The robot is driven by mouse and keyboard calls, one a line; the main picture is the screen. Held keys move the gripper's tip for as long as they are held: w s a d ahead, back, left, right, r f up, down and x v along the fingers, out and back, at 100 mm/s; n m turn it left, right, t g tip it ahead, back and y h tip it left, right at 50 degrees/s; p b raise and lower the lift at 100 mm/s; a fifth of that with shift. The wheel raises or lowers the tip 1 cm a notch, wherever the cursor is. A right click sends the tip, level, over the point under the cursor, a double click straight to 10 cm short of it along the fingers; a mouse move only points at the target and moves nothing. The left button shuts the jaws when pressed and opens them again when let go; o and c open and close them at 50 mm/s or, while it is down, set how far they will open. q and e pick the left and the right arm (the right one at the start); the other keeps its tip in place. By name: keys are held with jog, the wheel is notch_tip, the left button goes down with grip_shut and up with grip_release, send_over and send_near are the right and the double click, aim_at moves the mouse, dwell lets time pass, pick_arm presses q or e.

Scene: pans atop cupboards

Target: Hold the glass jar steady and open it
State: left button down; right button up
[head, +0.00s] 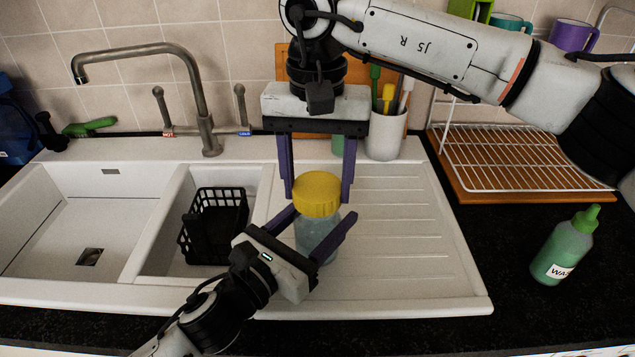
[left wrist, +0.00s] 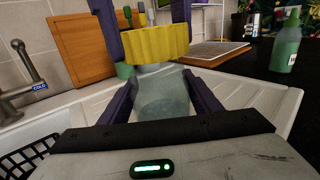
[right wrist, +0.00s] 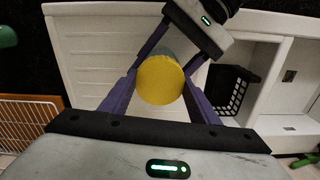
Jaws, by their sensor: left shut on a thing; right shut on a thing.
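The glass jar (head: 322,243) stands upright on the ribbed drainboard, with a yellow lid (head: 317,192) on top. My left gripper (head: 318,230) comes in from the front low down and is shut on the jar's glass body. The left wrist view shows the glass (left wrist: 165,95) between its fingers. My right gripper (head: 318,196) reaches down from above and behind, with its purple fingers on either side of the yellow lid. The right wrist view shows the lid (right wrist: 160,80) between those fingers. It looks tilted in the left wrist view, and I cannot tell whether it is loose.
A white sink (head: 75,225) with a black basket (head: 212,225) lies left of the jar. A utensil cup (head: 386,135) stands behind. A wire rack (head: 510,155) and a green bottle (head: 566,246) are to the right. The drainboard's right part is clear.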

aim_at(317, 186)
jog(key=shift+r, duration=2)
pick_arm(q)
jog(key=c, duration=0.5)
grip_release()
jog(key=shift+c, duration=0.2)
